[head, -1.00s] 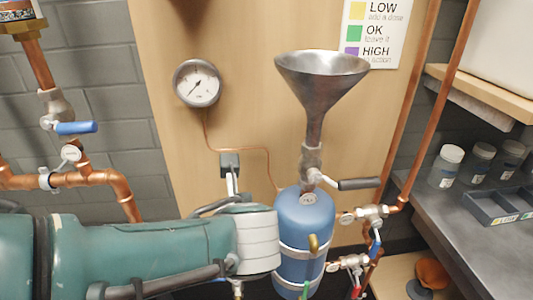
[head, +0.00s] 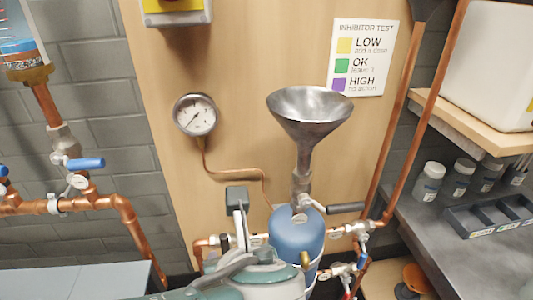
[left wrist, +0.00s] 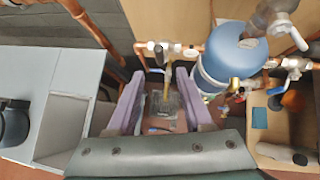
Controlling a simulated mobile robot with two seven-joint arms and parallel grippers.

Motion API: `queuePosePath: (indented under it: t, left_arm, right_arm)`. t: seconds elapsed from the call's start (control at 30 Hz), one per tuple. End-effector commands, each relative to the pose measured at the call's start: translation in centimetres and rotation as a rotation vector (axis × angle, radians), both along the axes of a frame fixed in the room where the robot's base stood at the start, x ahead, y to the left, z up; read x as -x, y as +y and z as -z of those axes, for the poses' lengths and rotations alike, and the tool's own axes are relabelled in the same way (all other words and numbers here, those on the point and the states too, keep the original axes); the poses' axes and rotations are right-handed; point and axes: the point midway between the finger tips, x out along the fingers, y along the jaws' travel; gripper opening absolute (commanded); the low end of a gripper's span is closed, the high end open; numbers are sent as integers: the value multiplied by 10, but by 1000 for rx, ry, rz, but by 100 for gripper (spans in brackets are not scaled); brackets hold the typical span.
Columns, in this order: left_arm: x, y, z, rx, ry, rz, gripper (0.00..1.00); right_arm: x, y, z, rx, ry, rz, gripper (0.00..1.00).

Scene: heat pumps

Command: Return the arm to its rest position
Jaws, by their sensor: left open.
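My left arm (head: 265,282) comes in low at the bottom of the head view, in front of the lower part of a blue vessel (head: 293,232). Its fingers are not clearly made out there. In the left wrist view my left gripper (left wrist: 158,92) is open, with two lilac fingers apart and nothing held between them. Beyond the fingers is a copper pipe with a white valve (left wrist: 160,46). The blue vessel (left wrist: 238,52) is to the right of the fingers in that view. My right gripper is not in view.
A metal funnel (head: 305,118) stands above the vessel, with a dark-handled valve (head: 345,207) beside it. A gauge (head: 194,114) is on the wooden board. Copper pipes (head: 125,215) run at left. A grey bench (head: 452,230) with jars is at right. A grey box (left wrist: 50,85) lies left of the gripper.

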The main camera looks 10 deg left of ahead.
Motion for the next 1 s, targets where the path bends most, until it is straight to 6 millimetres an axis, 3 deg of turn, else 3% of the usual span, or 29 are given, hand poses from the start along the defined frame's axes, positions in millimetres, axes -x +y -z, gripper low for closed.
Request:
queuePosePath:
  t: [0.13, 0.23, 0.33, 0.43, 0.6, 0.7, 0.97, 1.0]
  left_arm:
    - [15, -9, 6, 84, 18, -56, 51]
    - [47, -29, 14, 291, 56, -219, 51]
    - [88, -45, 13, 575, 101, -519, 51]
    - [121, -44, 2, 838, 119, -893, 51]
    - [157, -6, -28, 1127, 52, -1473, 51]
    - [172, 23, -45, 1225, -24, -1725, 51]
    - [213, 94, -91, 1377, -287, -2188, 51]
    - [211, 91, -114, 1379, -280, -2183, 51]
  right_arm:
    - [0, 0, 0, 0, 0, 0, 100]
    - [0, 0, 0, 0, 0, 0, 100]
    - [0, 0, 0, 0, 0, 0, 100]
    - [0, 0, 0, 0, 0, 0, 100]
    - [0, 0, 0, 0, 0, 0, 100]
    - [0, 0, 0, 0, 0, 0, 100]
    - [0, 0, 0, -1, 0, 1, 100]
    - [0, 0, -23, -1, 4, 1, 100]
